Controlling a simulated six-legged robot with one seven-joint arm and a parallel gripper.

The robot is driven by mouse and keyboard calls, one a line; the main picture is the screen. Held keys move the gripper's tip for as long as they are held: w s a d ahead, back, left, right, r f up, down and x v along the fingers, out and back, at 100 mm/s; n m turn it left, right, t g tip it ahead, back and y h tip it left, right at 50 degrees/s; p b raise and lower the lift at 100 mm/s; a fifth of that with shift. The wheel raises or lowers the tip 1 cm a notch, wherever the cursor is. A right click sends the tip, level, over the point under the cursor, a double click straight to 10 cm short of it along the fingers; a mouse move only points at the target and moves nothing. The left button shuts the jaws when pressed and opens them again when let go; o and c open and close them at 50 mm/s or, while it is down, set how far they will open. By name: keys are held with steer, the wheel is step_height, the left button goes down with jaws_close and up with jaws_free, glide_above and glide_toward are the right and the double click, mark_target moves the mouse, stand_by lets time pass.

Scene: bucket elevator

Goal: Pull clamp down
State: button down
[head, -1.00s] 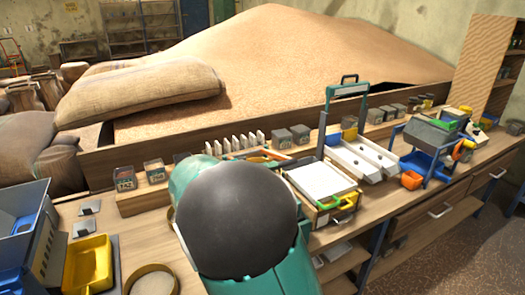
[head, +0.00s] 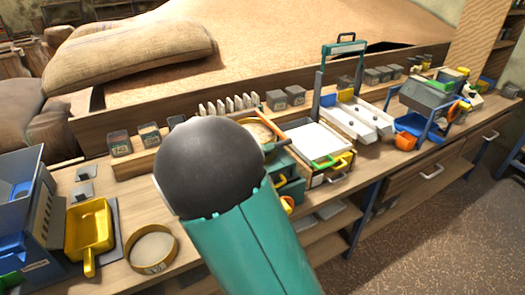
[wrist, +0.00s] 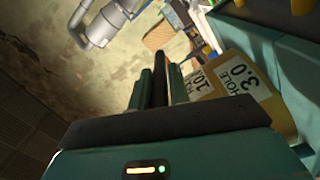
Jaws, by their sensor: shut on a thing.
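My gripper (wrist: 158,88) is in the wrist view, its two teal fingers shut on a narrow dark bar. The bar appears to be part of the clamp, but its full shape is hidden. Right beside the fingers is a yellow sieve (wrist: 262,106) with white labels reading "HOLE 3.0". In the head view my arm covers the gripper and the clamp.
The bench holds a yellow scoop (head: 90,232), a loose round sieve (head: 153,250), a white tray (head: 318,143) and a blue-framed machine (head: 430,105). Small tins (head: 119,145) line the back ledge. A grain heap with a sack (head: 130,55) lies behind. Floor at lower right is clear.

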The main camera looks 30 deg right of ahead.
steer(key=c, duration=1.7)
jaws_free()
steer(key=shift+w+a+r, duration=0.15)
steer(key=shift+w, duration=0.15)
steer(key=o, duration=0.3)
steer(key=shift+w, duration=0.15)
steer(key=shift+o, duration=0.2)
steer(key=shift+s, duration=0.35)
steer(key=shift+w, duration=0.15)
steer(key=shift+a, duration=0.35)
steer(key=a, duration=1.3)
steer(key=shift+s+d, duration=0.1)
steer(key=shift+s, duration=0.1)
